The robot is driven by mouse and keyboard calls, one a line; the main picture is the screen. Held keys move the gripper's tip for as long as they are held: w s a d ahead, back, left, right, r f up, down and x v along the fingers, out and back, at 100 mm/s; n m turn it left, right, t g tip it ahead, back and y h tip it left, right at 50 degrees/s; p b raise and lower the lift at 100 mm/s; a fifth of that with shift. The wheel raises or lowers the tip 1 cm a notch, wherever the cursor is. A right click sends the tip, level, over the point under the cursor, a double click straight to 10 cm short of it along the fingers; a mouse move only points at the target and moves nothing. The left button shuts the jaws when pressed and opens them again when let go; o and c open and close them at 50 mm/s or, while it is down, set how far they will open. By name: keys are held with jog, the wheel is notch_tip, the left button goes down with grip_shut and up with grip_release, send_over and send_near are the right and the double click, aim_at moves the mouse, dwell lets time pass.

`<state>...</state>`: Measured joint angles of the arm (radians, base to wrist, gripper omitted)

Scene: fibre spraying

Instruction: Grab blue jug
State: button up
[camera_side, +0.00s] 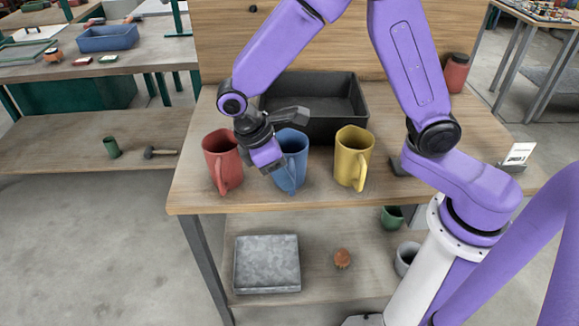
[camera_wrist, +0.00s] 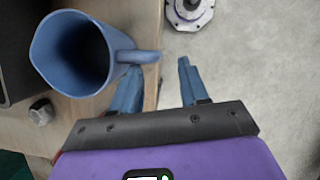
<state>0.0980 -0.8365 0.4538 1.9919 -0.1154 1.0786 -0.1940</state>
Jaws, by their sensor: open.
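The blue jug (camera_side: 293,160) stands upright on the wooden workbench, between a red jug (camera_side: 221,162) and a yellow jug (camera_side: 353,160). My gripper (camera_side: 270,166) is at the blue jug's left front side in the side view and partly covers it. In the wrist view the blue jug (camera_wrist: 75,55) is at the upper left, with its open mouth and its handle visible. My gripper's two fingers (camera_wrist: 159,68) are apart and empty. The handle's outer end appears near the gap between the fingertips, close to the left finger. Contact cannot be told.
A black open bin (camera_side: 318,100) stands behind the jugs. A red canister (camera_side: 456,73) stands at the back right. The bench's front edge (camera_side: 300,205) is close in front of the jugs. A lower shelf holds a grey metal box (camera_side: 267,264).

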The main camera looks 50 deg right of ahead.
aim_at(290, 195)
jog(key=shift+x, duration=2.65)
jog(key=shift+w+d, duration=0.15)
jog(key=shift+w, duration=0.05)
grip_shut()
